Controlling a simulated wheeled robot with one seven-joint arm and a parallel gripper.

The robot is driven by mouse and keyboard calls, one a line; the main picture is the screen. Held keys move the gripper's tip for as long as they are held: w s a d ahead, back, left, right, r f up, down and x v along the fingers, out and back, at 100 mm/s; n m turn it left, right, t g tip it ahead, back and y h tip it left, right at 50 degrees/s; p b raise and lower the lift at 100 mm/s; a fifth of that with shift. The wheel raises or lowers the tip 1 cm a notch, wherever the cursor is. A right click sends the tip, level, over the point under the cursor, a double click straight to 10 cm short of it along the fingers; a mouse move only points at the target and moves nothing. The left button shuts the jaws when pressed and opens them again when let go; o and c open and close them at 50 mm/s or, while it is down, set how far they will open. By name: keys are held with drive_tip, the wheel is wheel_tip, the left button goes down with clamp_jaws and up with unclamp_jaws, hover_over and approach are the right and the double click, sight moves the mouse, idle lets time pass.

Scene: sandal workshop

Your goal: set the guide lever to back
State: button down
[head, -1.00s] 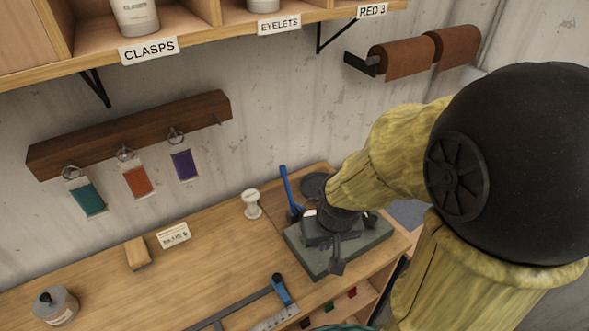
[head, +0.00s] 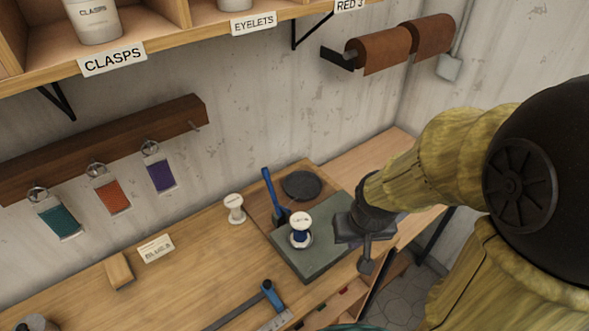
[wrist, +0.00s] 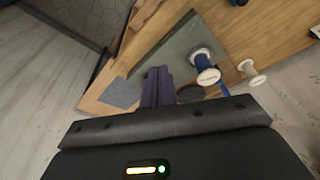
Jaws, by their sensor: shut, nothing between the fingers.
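No part is labelled as the guide lever. A blue-handled dark bar (head: 272,292) lies beside a pale ruled strip at the front of the bench; a second upright blue handle (head: 268,188) stands behind the grey-green block. I cannot tell which is the guide lever or its setting. My gripper (head: 367,262) is over the right end of the block, apart from both blue handles. Its fingers (wrist: 158,75) are shut and empty in the wrist view.
A spool with blue thread (head: 300,232) stands on the grey-green block (head: 315,262); it also shows in the wrist view (wrist: 205,68). A white spool (head: 234,208) stands left of it. A dark disc (head: 302,185) lies behind. The bench's left middle is mostly clear.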

drive_tip(key=shift+d, duration=0.2)
drive_tip(key=w+a+f+m+g+y+b, duration=0.1)
drive_tip(key=w+a+f+m+y+b, duration=0.4)
drive_tip(key=w+m, duration=0.65)
drive_tip(key=w+r+m+t+y+b, duration=0.3)
drive_tip(key=w+m+y, duration=0.4)
drive_tip(key=w+m, duration=0.3)
drive_tip(key=r+m+t, duration=0.1)
drive_tip(key=m, duration=0.3)
drive_tip(key=shift+r+b, duration=0.3)
drive_tip(key=shift+b, duration=0.05)
